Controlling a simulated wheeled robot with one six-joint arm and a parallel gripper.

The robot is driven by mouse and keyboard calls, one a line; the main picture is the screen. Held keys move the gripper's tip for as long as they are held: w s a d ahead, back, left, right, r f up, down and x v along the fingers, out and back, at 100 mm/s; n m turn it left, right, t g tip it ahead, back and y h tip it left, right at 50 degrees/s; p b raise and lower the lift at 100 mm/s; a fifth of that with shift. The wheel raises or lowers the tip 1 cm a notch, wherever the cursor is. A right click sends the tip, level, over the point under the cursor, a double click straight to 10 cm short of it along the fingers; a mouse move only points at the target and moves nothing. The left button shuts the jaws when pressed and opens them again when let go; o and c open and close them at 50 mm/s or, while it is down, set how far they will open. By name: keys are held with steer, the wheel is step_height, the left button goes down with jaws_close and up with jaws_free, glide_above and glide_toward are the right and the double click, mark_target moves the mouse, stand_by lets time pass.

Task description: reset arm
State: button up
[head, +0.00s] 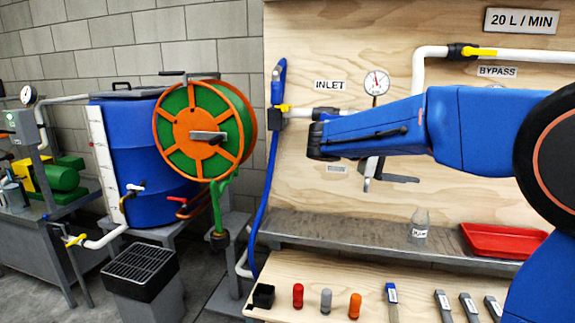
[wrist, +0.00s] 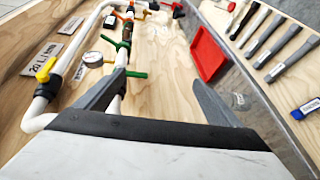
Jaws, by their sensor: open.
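My blue arm reaches leftward across the plywood panel (head: 330,90) in the head view. My gripper (head: 392,183) shows as grey fingers below the arm, partly hidden by it. In the wrist view the two grey fingers of my gripper (wrist: 158,78) stand wide apart with nothing between them. They are pointed toward the panel's pipework and the red tray, apart from both as far as I can tell.
White pipe (head: 418,75) with yellow-handled valves and a gauge (head: 376,82) is on the panel. A red tray (head: 502,241) and clear jar (head: 419,227) stand on the grey shelf. A hose reel (head: 203,132) and blue tank (head: 140,190) stand left.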

steer(key=s+d+f+y, duration=0.2)
steer(key=s+f+y, duration=0.2)
steer(key=s+f, duration=0.4)
steer(key=s+d+f+y, duration=0.1)
steer(key=s+f+y, duration=0.35)
steer(key=s, duration=0.55)
steer(key=s+a+f+m+t+y, duration=0.2)
steer(key=s+a+f+y, duration=0.5)
steer(key=s+f, duration=0.5)
steer(key=s+a+t, duration=0.1)
steer(key=a, duration=0.1)
steer(key=shift+s+a, duration=0.15)
steer(key=shift+a, duration=0.25)
